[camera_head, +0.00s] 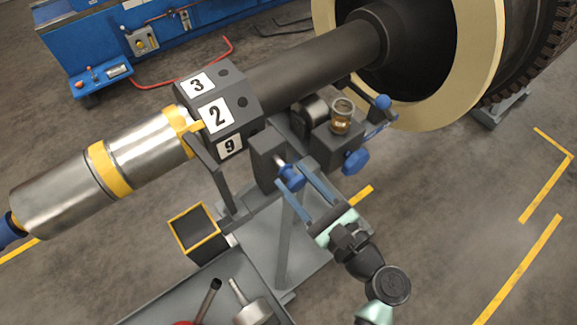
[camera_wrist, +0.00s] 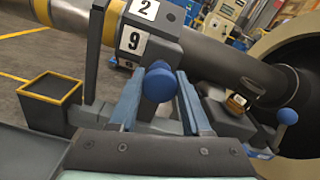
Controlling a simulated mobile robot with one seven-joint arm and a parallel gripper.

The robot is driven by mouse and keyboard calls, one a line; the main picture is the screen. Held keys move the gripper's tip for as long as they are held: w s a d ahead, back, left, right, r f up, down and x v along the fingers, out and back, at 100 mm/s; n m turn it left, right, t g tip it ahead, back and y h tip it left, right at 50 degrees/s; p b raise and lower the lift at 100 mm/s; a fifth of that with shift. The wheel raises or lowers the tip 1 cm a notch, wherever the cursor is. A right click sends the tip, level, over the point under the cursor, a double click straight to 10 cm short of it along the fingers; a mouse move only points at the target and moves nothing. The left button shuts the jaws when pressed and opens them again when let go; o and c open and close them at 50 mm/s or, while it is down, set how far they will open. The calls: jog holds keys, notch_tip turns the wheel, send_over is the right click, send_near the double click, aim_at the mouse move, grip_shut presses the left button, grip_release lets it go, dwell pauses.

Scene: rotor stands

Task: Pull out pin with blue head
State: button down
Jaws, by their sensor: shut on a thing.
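The pin with the blue head (camera_head: 291,178) sticks out of a dark grey block (camera_head: 267,158) on the rotor stand. A short bit of its light metal shaft shows between block and head. My gripper (camera_head: 299,185) is shut on this pin, with its two blue-grey fingers on either side of the head. In the wrist view the blue head (camera_wrist: 159,83) shows large between the fingers of my gripper (camera_wrist: 161,74). The head hides the shaft there. How far the shaft sits inside the block is hidden.
Another blue knob (camera_head: 355,160) and a blue ball-ended lever (camera_head: 383,101) are close by on the stand, right of my gripper. A yellow-rimmed box (camera_head: 199,231) is at lower left. The floor at right is clear.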

jog(key=shift+d+f, duration=0.1)
jog(key=shift+c, duration=1.8)
grip_release()
jog(key=shift+s, duration=0.2)
jog(key=b+v, duration=0.1)
jog(key=v, duration=1.2)
jog(key=shift+b, duration=0.35)
